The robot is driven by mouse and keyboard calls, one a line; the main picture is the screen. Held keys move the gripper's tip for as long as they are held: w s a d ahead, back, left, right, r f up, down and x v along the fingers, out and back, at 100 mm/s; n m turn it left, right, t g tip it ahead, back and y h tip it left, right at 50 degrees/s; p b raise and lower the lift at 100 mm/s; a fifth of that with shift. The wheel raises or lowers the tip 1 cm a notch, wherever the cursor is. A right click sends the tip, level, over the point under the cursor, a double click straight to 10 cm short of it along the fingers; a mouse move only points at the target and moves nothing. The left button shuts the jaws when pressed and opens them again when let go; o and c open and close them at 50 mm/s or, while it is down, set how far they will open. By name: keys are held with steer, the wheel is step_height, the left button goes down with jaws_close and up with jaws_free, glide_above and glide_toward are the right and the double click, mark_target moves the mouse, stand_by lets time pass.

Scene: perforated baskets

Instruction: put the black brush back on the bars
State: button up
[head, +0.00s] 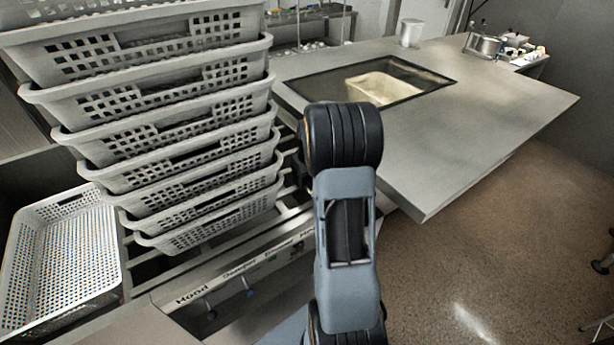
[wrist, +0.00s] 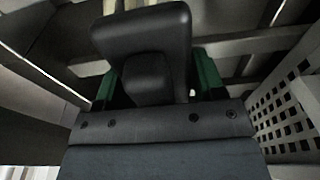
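In the wrist view a black, blocky thing, which I take to be the black brush (wrist: 142,35), sits between the green fingers of my gripper (wrist: 158,82). The fingers flank it closely and appear closed on it. In the head view my arm hides most of the gripper and the brush. The pale metal bars (head: 289,213) form a slatted rack under the stacked baskets, left of my arm. Bars (wrist: 255,42) also cross behind the brush in the wrist view. Whether the brush touches them I cannot tell.
A tall stack of grey perforated baskets (head: 190,165) stands on the rack; a basket wall (wrist: 288,115) is close on the right in the wrist view. A white basket (head: 65,255) sits lower left. A steel counter (head: 470,120) with a sink (head: 375,82) lies to the right.

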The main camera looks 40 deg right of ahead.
steer(key=o, duration=0.3)
steer(key=r, duration=0.4)
steer(key=s+r, duration=0.1)
steer(key=r, duration=0.7)
steer(key=shift+s+r+p, duration=0.15)
steer(key=shift+s+p, duration=0.1)
steer(key=shift+p, duration=0.15)
